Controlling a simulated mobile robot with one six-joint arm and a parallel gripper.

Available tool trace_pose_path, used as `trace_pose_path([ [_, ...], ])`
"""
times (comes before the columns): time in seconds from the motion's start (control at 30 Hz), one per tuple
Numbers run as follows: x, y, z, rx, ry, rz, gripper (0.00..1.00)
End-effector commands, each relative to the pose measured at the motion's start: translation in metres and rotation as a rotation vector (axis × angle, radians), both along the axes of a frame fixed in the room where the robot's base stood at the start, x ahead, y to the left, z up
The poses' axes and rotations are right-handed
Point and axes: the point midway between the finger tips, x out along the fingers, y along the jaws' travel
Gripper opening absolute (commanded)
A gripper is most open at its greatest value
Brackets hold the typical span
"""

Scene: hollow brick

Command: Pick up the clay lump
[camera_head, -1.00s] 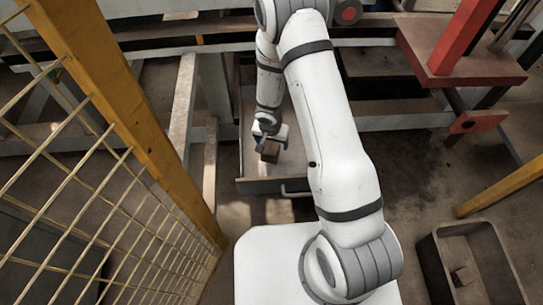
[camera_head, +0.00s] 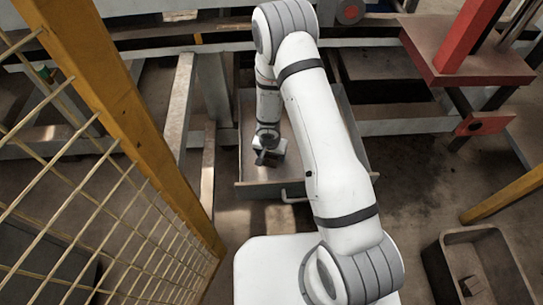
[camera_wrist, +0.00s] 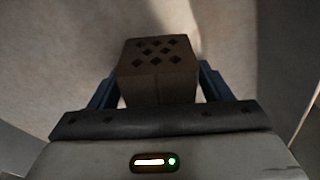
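A brown block (camera_wrist: 158,75) with several diamond-shaped holes is in the wrist view. It is the only clay-like piece I can make out clearly. It sits between the two blue-grey fingers of my gripper (camera_wrist: 158,82), one on each side. The fingertips lie very close to its sides, and I cannot tell whether they press on it. In the head view my gripper (camera_head: 267,158) is low inside a grey drawer-like tray (camera_head: 258,189), near its front. There my gripper hides most of the block.
A grey bin (camera_head: 446,262) with small blocks (camera_head: 471,285) inside stands at the lower right. A yellow post (camera_head: 125,105) with wire mesh stands at left. The floor right of the tray is clear.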

Motion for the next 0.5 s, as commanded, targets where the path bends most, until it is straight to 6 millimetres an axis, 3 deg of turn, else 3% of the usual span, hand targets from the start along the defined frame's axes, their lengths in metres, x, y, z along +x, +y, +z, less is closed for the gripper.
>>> trace_pose_path([
  [0.5,0.0,-0.0006,0.0002,0.0,0.0,-0.001,0.29],
])
